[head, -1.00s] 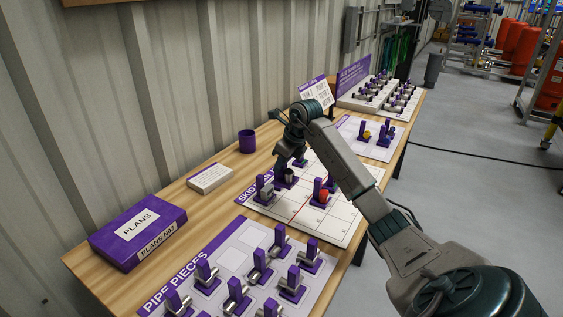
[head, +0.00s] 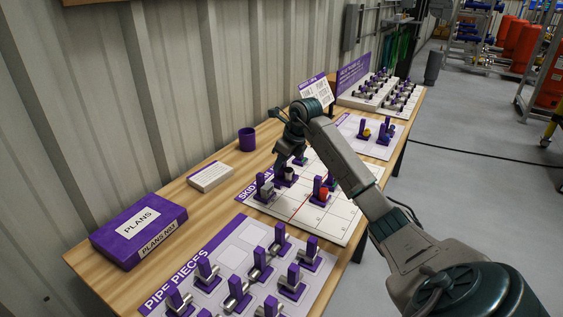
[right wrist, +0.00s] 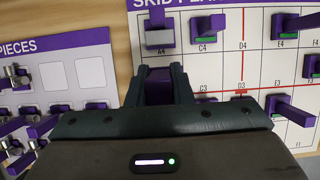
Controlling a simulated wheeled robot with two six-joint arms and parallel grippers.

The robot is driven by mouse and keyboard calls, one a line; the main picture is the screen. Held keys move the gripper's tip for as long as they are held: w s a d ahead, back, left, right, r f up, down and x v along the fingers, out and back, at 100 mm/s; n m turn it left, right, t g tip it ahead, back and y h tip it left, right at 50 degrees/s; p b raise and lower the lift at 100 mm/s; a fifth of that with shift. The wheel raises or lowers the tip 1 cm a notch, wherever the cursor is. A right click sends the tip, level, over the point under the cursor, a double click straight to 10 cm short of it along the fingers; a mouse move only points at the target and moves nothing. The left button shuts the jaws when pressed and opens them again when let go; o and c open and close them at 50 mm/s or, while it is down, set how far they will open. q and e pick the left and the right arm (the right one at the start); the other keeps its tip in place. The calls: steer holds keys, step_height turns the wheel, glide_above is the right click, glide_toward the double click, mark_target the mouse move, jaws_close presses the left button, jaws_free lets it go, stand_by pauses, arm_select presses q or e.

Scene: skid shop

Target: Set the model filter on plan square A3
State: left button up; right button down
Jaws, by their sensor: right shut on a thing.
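The skid plan board (head: 343,222), white with a grid and a red line, lies on the table; it also shows in the right wrist view (right wrist: 222,68). My right gripper (right wrist: 158,88) is shut on a purple piece (right wrist: 158,92), which I take to be the model filter. Its lower part is hidden by the gripper. In the right wrist view the held piece shows just below the A4 label, over the board's left columns. I cannot tell whether it touches the board. In the head view my right gripper (head: 281,165) is low over the board's wall side. My left gripper is out of view.
A purple and grey piece (right wrist: 160,32) stands on A4, another piece (right wrist: 207,28) on C4. A red piece (head: 321,194) stands mid-board. The pipe pieces mat (head: 235,232) with several models lies left. A plans box (head: 138,228), card box (head: 210,177) and purple cup (head: 247,140) are nearby.

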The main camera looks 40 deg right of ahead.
mark_target(282, 176)
steer(key=shift+f+b, duration=0.8)
steer(key=shift+f, duration=0.7)
steer(key=shift+f+b, duration=0.7)
steer(key=shift+f, duration=0.55)
steer(key=shift+f+b, duration=1)
steer(key=shift+f, duration=0.75)
steer(key=shift+f+b, duration=0.4)
steer(key=shift+f, duration=0.35)
steer(key=c, duration=1.2)
jaws_free()
steer(key=shift+r, duration=0.15)
steer(key=shift+r+p, duration=0.45)
steer(key=shift+r, duration=0.05)
